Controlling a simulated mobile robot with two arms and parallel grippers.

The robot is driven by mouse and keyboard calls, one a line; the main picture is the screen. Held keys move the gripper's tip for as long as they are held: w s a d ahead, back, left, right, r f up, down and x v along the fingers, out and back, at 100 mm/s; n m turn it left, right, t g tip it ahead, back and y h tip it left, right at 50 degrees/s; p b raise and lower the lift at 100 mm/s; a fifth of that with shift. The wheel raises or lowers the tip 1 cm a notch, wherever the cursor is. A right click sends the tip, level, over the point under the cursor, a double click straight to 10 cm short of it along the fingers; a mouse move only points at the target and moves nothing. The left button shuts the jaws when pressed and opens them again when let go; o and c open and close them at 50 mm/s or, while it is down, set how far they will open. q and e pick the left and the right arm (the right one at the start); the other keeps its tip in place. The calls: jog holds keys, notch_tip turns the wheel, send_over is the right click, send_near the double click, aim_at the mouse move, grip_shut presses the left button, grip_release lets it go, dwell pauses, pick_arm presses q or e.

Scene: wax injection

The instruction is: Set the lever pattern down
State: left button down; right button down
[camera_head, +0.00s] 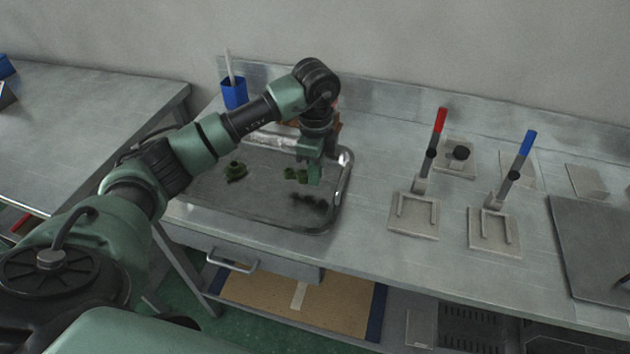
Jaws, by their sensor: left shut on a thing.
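My left gripper (312,176) points down over the right part of the metal tray (270,222). It is shut on a small dark green piece, which I take as the lever pattern (293,174); the fingers hide part of it. A dark shadow lies on the tray just below and right of the gripper, so the piece seems to be held a little above the tray floor. Another dark green piece (235,171) lies on the left half of the tray. My right gripper is not in view.
A blue cup (234,93) with a pale stick stands behind the tray. Right of the tray are two grey blocks with upright levers, one with a red handle (440,121), one with a blue handle (528,143). The tray's front middle is clear.

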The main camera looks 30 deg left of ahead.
pick_arm(q)
notch_tip(320, 180, down, 3)
jog(key=shift+f, duration=0.2)
jog(key=shift+f, duration=0.2)
jog(key=c, duration=1.6)
grip_release()
jog(key=shift+o, duration=0.2)
jog(key=shift+r, duration=0.1)
